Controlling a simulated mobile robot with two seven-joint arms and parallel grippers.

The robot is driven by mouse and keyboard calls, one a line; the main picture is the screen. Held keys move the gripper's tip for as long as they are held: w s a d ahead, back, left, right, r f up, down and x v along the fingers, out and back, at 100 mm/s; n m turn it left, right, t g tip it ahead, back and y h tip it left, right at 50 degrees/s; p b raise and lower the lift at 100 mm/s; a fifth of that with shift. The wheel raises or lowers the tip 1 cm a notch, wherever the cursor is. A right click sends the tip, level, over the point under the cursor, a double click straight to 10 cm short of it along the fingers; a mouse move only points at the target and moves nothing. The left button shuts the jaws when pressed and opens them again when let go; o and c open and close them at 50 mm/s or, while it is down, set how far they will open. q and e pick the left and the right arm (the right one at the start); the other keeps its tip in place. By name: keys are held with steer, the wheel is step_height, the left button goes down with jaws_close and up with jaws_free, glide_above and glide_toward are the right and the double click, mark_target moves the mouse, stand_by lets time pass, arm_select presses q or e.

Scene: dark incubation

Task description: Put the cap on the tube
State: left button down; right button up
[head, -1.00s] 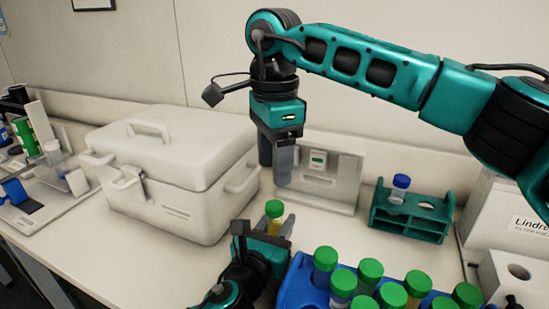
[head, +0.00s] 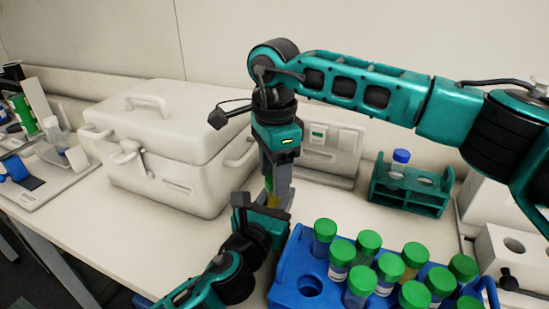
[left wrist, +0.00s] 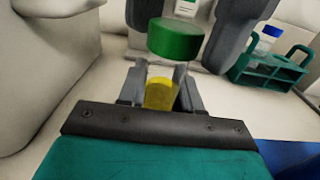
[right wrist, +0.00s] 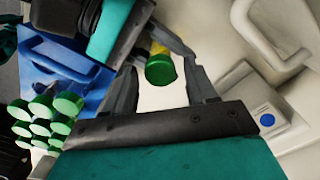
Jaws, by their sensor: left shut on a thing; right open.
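A tube with yellow contents (left wrist: 160,93) is held upright in my left gripper (left wrist: 158,88), which is shut on it low over the bench. A green cap (left wrist: 175,40) is at the tube's top; whether it is seated cannot be told. In the head view the cap (head: 268,183) and tube are mostly hidden by my right gripper (head: 274,188). My right gripper is open and points down, its fingers on either side of the cap. The right wrist view shows the green cap (right wrist: 160,70) between the open fingers.
A blue rack (head: 288,268) with several green-capped tubes and an empty hole stands right of my left gripper. A teal rack (head: 410,205) with a blue-capped tube (head: 400,160) is behind it. A large white box (head: 165,150) stands close on the left.

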jaws_close()
steer(key=m, duration=1.2)
steer(key=shift+o, duration=0.6)
jaws_free()
step_height(320, 180, up, 12)
